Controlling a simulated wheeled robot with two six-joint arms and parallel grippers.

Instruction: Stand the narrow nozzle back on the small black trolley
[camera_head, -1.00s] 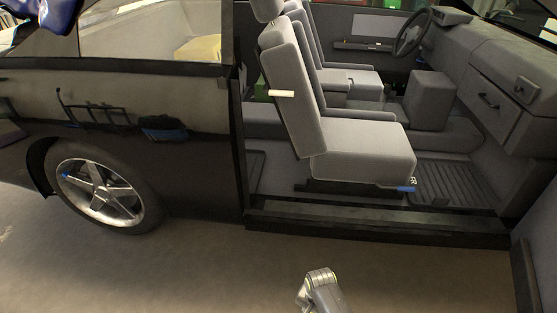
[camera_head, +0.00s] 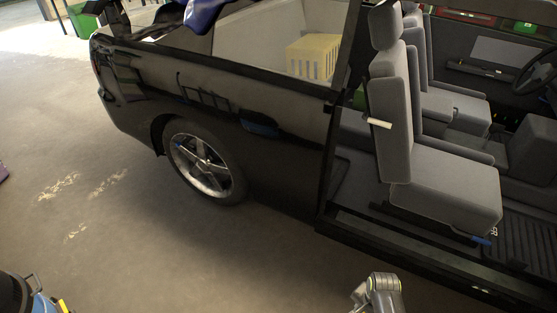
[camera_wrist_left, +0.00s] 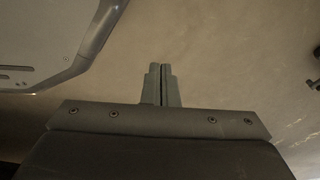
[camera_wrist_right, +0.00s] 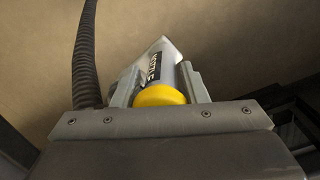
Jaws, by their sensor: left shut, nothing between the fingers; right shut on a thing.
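In the right wrist view my right gripper (camera_wrist_right: 157,92) is shut on a grey, tapering nozzle (camera_wrist_right: 166,66) with a yellow end and dark lettering; I take it for the narrow nozzle. Its tip points away from the gripper, above the floor. In the left wrist view my left gripper (camera_wrist_left: 162,70) is shut and empty, over bare floor. Neither gripper's fingers show in the head view. I cannot make out the small black trolley in any view.
A dark car (camera_head: 262,170) with its side open and grey seats (camera_head: 440,185) fills the right. A black and blue object with yellow (camera_head: 45,305) is cut off at lower left. A black ribbed hose (camera_wrist_right: 86,55) runs beside the right gripper.

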